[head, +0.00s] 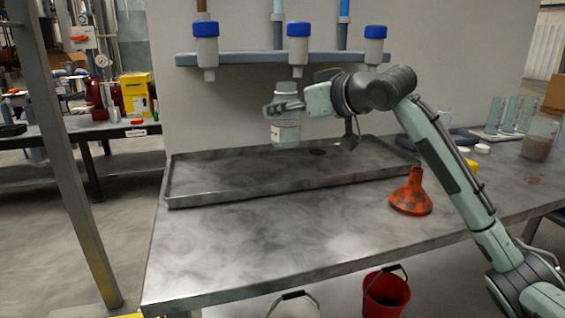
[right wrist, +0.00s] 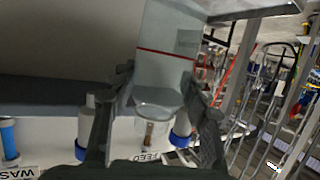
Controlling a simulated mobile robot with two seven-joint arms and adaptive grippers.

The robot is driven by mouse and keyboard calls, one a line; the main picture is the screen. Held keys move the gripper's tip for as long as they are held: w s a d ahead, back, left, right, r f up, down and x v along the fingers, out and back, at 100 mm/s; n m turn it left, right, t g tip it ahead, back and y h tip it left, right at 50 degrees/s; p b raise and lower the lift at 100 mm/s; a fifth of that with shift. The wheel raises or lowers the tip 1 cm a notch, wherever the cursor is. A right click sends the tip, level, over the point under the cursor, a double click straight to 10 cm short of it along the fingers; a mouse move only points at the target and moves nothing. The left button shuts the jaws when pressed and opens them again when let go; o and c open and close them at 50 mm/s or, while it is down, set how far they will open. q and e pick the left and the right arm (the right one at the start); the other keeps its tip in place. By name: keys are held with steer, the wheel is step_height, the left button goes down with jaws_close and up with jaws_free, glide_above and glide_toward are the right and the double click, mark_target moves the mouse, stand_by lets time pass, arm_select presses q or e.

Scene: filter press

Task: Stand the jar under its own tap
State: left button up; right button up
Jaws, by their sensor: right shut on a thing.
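My right gripper (head: 286,106) is shut on a clear jar (head: 284,132) and holds it upright, above the tray. The jar has a pale label and a red line, which shows in the right wrist view (right wrist: 165,55) between the two fingers (right wrist: 158,112). Three white taps with blue tops hang in a row: left (head: 206,52), middle (head: 298,50) and right (head: 374,46). The jar is below and slightly left of the middle tap, apart from it. In the right wrist view a label (right wrist: 150,157) reads FEED, and another (right wrist: 18,173) is partly cut off. My left gripper is out of view.
A shallow grey metal tray (head: 240,196) lies on the bench (head: 260,245) below the taps. An orange funnel (head: 411,194) stands to its right. A jar with brown contents (head: 538,140) stands at the far right. The bench front is clear. A red bucket (head: 386,294) is below.

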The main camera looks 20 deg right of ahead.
steer(key=shift+w, duration=0.35)
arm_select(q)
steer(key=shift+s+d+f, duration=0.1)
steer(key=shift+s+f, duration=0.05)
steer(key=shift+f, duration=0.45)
arm_select(e)
steer(key=shift+w+d+f, duration=0.95)
steer(key=shift+w+f, duration=0.65)
steer(key=shift+f, duration=0.2)
steer(key=shift+w+d+f, duration=0.9)
steer(key=shift+w+f, duration=0.7)
steer(key=shift+f, duration=0.15)
steer(key=shift+w+d+f, duration=0.95)
steer(key=shift+w+f, duration=0.65)
steer(key=shift+f, duration=0.2)
steer(key=shift+f, duration=0.1)
steer(key=o, duration=1.1)
steer(key=shift+o, duration=0.2)
